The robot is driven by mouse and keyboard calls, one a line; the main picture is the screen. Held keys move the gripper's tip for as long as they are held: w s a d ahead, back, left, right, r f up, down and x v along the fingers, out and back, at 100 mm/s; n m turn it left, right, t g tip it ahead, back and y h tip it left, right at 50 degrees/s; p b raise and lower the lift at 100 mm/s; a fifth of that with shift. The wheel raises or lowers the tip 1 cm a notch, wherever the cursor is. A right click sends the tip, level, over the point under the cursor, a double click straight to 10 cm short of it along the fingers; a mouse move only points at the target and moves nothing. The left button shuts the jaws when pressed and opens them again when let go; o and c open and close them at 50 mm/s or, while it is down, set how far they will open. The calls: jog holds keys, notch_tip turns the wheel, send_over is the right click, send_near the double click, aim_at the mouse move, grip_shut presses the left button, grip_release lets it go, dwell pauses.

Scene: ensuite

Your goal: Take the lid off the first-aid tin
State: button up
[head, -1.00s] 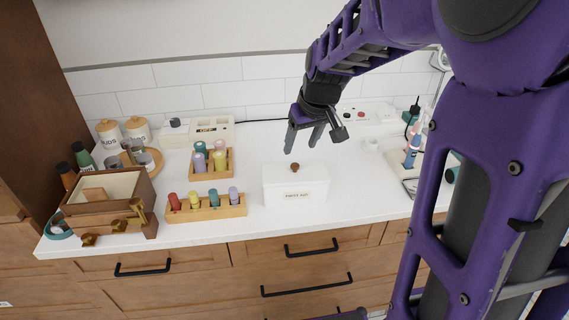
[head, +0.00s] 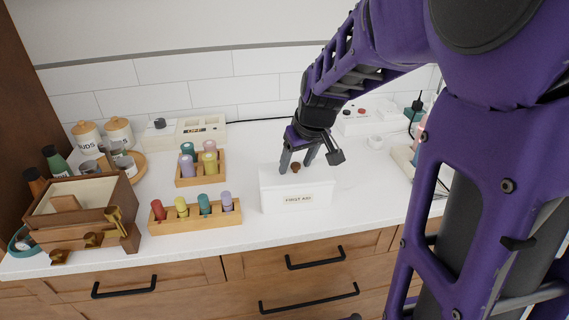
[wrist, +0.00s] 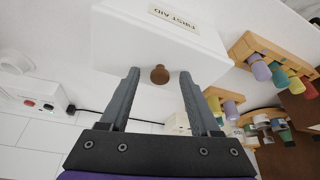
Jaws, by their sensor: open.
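The white first-aid tin (head: 297,198) stands on the white counter, its "FIRST AID" label facing forward. A small brown round knob (head: 295,167) sits on top of its lid. In the wrist view the tin (wrist: 160,45) is upside down, with the knob (wrist: 160,75) between my finger tips. My gripper (head: 296,170) is open just above the tin, with its fingers on either side of the knob. A gap shows on both sides in the wrist view, where the gripper (wrist: 160,80) holds nothing. The lid appears to be on the tin.
Wooden racks of coloured pegs (head: 195,214) (head: 201,168) stand left of the tin. A wooden box with brass fittings (head: 85,210) is farther left. A white box with knobs (head: 360,122) stands behind. Bare counter surrounds the tin's right side.

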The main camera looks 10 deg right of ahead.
jog(key=shift+s+r, duration=0.1)
grip_shut()
dwell(0.3)
